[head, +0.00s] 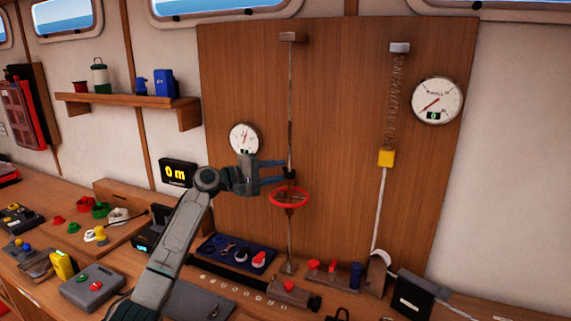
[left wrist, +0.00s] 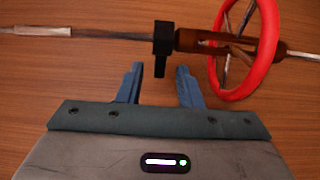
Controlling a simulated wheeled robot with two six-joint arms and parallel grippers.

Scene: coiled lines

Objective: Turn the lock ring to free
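The lock ring seems to be the black collar (head: 290,175) on the thin upright rod, just above the red handwheel (head: 290,197). In the left wrist view the black collar (left wrist: 163,40) has a small tab pointing toward my gripper, and the red handwheel (left wrist: 268,50) is to its right. My left gripper (head: 280,171) comes in from the left at the collar's height. Its blue fingers are apart in the left wrist view (left wrist: 160,70), with the tab's end between the fingertips and a gap showing on each side. My right gripper is not in view.
The rod stands before a wooden panel (head: 345,90) with a left gauge (head: 244,138) and a right gauge (head: 437,101). The bench below holds a blue tray (head: 236,252) and several small parts.

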